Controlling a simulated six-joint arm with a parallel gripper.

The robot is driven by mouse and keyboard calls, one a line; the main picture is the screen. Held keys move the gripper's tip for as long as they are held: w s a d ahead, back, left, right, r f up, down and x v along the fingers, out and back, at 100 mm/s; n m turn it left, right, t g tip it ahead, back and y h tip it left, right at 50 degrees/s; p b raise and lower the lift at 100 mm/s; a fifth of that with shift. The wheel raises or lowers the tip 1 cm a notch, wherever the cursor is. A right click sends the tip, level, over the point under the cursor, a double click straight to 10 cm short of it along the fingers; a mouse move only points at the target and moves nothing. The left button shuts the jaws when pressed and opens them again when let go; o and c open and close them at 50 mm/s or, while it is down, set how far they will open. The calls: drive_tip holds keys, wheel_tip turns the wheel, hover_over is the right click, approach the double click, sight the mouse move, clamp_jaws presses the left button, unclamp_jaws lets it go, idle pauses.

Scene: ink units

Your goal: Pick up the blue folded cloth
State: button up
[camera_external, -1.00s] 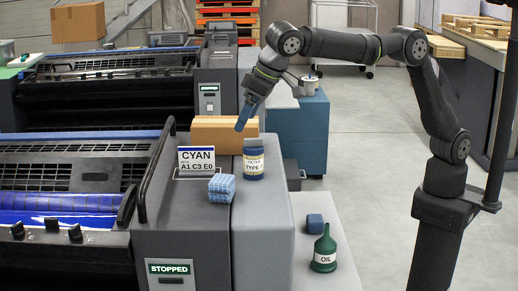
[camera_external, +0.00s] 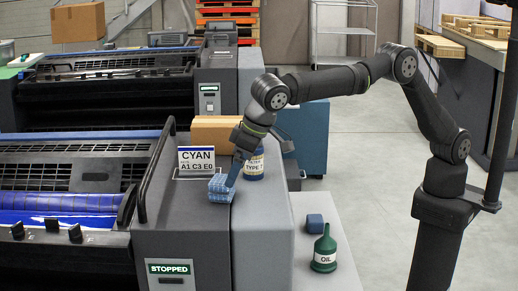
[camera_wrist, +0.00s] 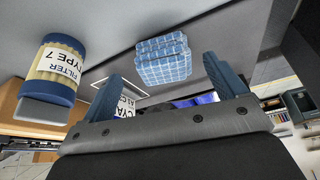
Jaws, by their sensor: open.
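The blue folded cloth (camera_external: 219,190), checked with white lines, lies on the grey top of the press unit in front of the CYAN sign. In the wrist view the cloth (camera_wrist: 163,59) is ahead of the gap between the fingers. My gripper (camera_external: 230,184) is at the cloth's right upper side in the external view, and a finger overlaps part of it. In the wrist view my gripper (camera_wrist: 165,80) has its two blue fingers wide apart with nothing between them. Whether a finger touches the cloth cannot be told.
A green oil bottle (camera_external: 325,250) and a small blue block (camera_external: 315,222) sit on the lower right shelf. A black rail (camera_external: 142,190) rises at left.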

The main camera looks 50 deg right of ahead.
sight(222, 188)
drive_tip(key=x, duration=0.5)
drive_tip(key=shift+w+a, duration=0.2)
drive_tip(key=c, duration=1.1)
